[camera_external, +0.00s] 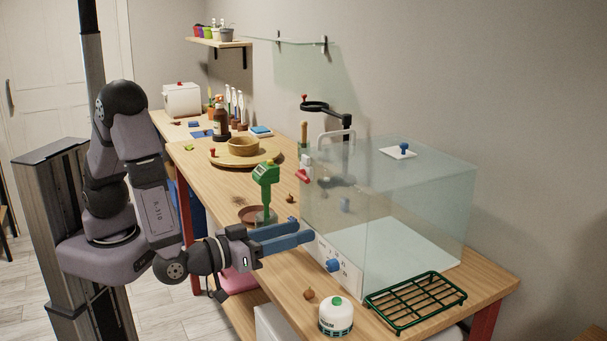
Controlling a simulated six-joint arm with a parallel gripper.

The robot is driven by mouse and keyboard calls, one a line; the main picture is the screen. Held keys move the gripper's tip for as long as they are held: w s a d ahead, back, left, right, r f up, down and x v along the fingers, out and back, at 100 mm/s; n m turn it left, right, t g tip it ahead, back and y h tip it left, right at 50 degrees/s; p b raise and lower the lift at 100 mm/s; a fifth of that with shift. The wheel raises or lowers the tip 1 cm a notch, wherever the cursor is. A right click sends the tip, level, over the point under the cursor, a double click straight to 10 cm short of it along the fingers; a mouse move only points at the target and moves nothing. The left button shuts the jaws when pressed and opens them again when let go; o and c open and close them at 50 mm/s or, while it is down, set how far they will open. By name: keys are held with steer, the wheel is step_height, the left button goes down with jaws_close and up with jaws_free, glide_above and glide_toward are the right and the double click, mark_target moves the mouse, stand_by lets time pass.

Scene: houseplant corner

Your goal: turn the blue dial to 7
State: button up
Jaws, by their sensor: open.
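The blue dial (333,265) sits on the white front panel (346,278) of a clear glass case (420,205) on the wooden bench. Markings show on the panel around the dial, but they are too small to read, so I cannot tell its setting. My gripper (312,231) is open, with its blue fingers pointing right toward the panel. The fingertips are up and left of the dial in the picture. I cannot tell how far they are from the panel. I see nothing between the fingers.
A white canister (336,317) and a green wire rack (416,301) stand near the bench's front. A green device (265,188) stands behind my gripper. A wooden bowl (243,146) on a round board and a dark bottle (221,122) are farther back.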

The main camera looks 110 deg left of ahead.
glide_toward(328, 268)
steer(key=shift+w+a, duration=0.25)
steer(key=p+x, duration=0.2)
steer(key=x, duration=0.3)
steer(key=shift+w+a+r, duration=0.15)
steer(key=shift+w+a, duration=0.05)
steer(key=shift+a, duration=0.1)
steer(key=shift+x, duration=0.85)
steer(key=shift+d, duration=0.1)
jaws_close()
